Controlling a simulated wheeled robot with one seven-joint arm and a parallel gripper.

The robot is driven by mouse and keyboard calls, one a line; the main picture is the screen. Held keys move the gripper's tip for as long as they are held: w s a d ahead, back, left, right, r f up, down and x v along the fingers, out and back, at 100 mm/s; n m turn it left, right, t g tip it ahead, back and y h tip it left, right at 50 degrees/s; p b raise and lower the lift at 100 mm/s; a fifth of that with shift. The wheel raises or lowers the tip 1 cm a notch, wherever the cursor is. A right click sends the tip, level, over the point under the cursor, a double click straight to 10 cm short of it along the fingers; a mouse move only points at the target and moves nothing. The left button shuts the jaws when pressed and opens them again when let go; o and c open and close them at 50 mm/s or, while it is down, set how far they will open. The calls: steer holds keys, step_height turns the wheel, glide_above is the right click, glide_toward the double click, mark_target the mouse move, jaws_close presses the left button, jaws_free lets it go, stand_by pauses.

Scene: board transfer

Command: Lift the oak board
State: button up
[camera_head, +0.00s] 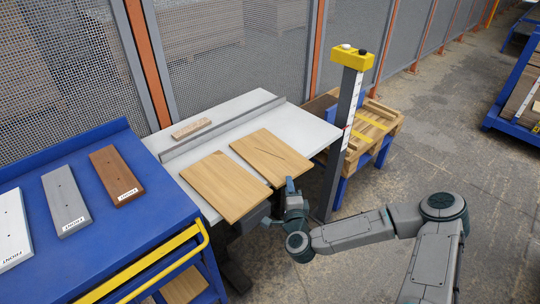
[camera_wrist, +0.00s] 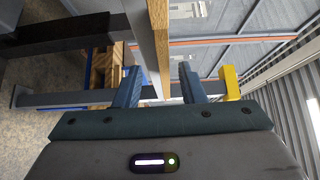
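Two light oak-coloured boards lie flat on the white-topped table: a left board (camera_head: 226,186) and a right board (camera_head: 270,156) with a dark streak across it. I cannot tell from looks alone which one is meant. My gripper (camera_head: 283,203) is at the table's front edge, by the near corner of the right board. In the wrist view my gripper (camera_wrist: 160,67) is open, with its two blue fingers apart. A wooden board edge (camera_wrist: 160,45) shows between them, with a gap on each side. The grip area is partly hidden in the head view.
The white table (camera_head: 262,104) has a grey rail and a small wooden block (camera_head: 191,128) behind the boards. A blue cart (camera_head: 100,224) at left holds white, grey and brown boards. A yellow-topped post (camera_head: 345,110) stands close right, before a pallet (camera_head: 372,125).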

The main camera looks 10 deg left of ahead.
steer(key=x, duration=0.4)
steer(key=shift+w+a+r, duration=0.1)
steer(key=shift+w+r, duration=0.15)
jaws_close()
steer(key=shift+r, duration=0.1)
